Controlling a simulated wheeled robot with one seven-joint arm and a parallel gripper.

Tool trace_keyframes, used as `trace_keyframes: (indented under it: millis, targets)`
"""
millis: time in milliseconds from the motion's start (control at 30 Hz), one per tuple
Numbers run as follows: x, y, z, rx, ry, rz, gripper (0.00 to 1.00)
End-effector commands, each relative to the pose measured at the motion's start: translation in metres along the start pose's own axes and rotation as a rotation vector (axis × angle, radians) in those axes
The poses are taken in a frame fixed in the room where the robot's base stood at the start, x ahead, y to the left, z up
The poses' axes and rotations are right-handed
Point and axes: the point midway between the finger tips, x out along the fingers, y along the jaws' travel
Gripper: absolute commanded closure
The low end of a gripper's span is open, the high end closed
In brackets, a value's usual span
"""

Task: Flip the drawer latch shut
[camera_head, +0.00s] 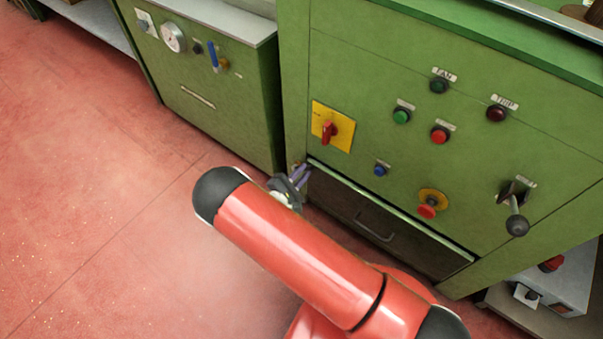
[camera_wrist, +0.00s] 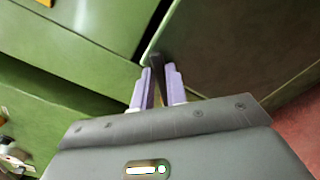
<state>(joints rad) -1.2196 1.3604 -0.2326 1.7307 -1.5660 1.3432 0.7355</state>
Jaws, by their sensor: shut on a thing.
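The drawer (camera_head: 350,203) is a dark brown front with a metal handle (camera_head: 375,226), set low in the green cabinet. My gripper (camera_head: 302,172) is at the drawer's upper left corner. In the wrist view its two purple fingers (camera_wrist: 157,84) are closed on a thin dark piece, which appears to be the drawer latch (camera_wrist: 156,62), beside the drawer's edge. In the head view the latch is mostly hidden by the fingers, so its exact angle cannot be told.
Above the drawer are a red rotary switch on a yellow plate (camera_head: 331,127), a blue button (camera_head: 380,170) and a red stop button (camera_head: 428,208). A black-knobbed lever (camera_head: 516,218) sticks out at the right. Open red floor (camera_head: 100,190) lies left.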

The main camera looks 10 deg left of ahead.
Motion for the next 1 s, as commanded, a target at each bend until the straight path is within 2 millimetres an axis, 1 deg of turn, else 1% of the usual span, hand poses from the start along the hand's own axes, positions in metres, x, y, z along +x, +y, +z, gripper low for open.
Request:
trace_keyframes:
  millis: [267, 700, 1000]
  targets:
    - [0.000, -0.010, -0.002, 0.107, -0.001, 0.001, 1.00]
    - [0.000, -0.036, -0.011, 0.472, -0.001, 0.000, 1.00]
    - [-0.001, -0.046, -0.018, 0.677, 0.000, -0.001, 1.00]
